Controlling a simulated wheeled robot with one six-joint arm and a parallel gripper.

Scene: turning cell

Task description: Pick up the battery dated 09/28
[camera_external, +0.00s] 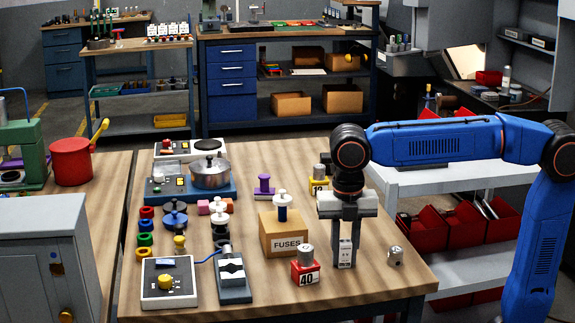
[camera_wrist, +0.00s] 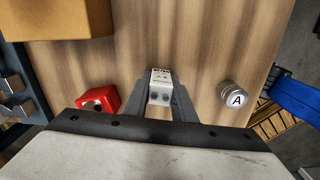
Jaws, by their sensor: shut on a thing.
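My gripper (camera_external: 345,255) points straight down over the right front of the wooden bench. Its two grey fingers are shut on a small white block-shaped battery (camera_external: 345,251), one finger on each side. The battery has dark print on its face, too small to read as a date. In the wrist view the battery (camera_wrist: 160,88) stands between the fingertips (camera_wrist: 160,100), with two round terminals and print on it. I cannot tell whether its bottom touches the bench.
A red block marked 40 with a metal cylinder (camera_external: 305,268) stands close left of my gripper. A small metal cylinder (camera_external: 395,256), lettered A in the wrist view (camera_wrist: 236,96), stands to the right. A FUSES box (camera_external: 284,238) is behind left. Bench (camera_external: 385,290) is clear in front.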

